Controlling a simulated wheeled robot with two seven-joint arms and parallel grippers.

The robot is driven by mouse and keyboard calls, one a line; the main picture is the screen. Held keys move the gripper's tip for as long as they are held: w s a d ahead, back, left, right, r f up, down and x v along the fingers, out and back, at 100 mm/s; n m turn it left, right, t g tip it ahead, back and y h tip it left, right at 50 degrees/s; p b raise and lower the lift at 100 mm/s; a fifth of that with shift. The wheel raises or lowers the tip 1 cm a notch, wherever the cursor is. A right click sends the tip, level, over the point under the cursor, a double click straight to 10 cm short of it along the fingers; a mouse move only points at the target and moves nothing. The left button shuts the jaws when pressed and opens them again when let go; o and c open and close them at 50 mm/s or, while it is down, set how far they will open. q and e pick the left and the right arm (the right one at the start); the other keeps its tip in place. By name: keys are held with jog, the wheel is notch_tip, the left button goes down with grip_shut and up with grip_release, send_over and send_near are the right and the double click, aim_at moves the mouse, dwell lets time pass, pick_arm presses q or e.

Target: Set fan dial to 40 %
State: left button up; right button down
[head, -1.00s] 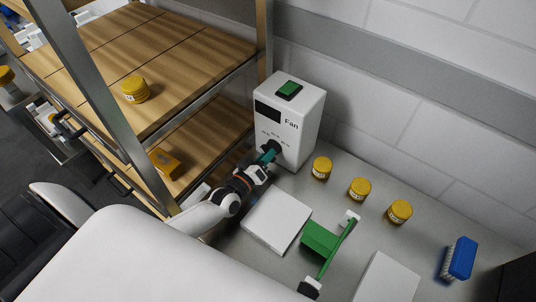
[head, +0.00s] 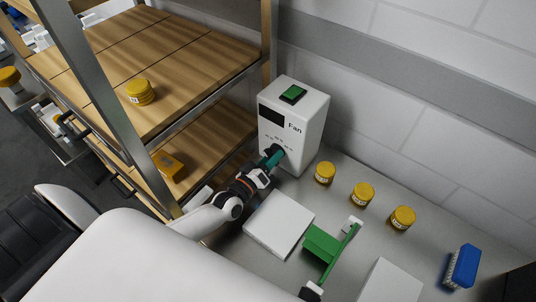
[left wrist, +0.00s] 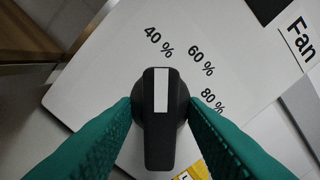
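The fan unit (head: 292,122) is a white box with a green switch on top, standing against the wall. Its black dial (left wrist: 161,130) fills the middle of the left wrist view. The dial's white mark (left wrist: 161,90) points straight up in that view, toward the printed 40 % label (left wrist: 158,42). The 60 % and 80 % labels lie to the right of the mark. My left gripper (left wrist: 161,106) has its teal fingers on either side of the dial, seemingly closed against its round edge. It also shows in the head view (head: 274,157), at the unit's front.
A white block (head: 279,224) lies on the counter in front of the unit. Yellow jars (head: 363,194) stand to the right. A green device (head: 324,245) and a blue brush (head: 463,266) lie further right. A wooden shelf (head: 170,70) stands close on the left.

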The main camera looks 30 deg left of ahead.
pick_arm(q)
jog(key=s, duration=0.4)
jog(key=s+a+b, duration=0.1)
jog(key=s, duration=0.7)
jog(key=shift+a, duration=0.3)
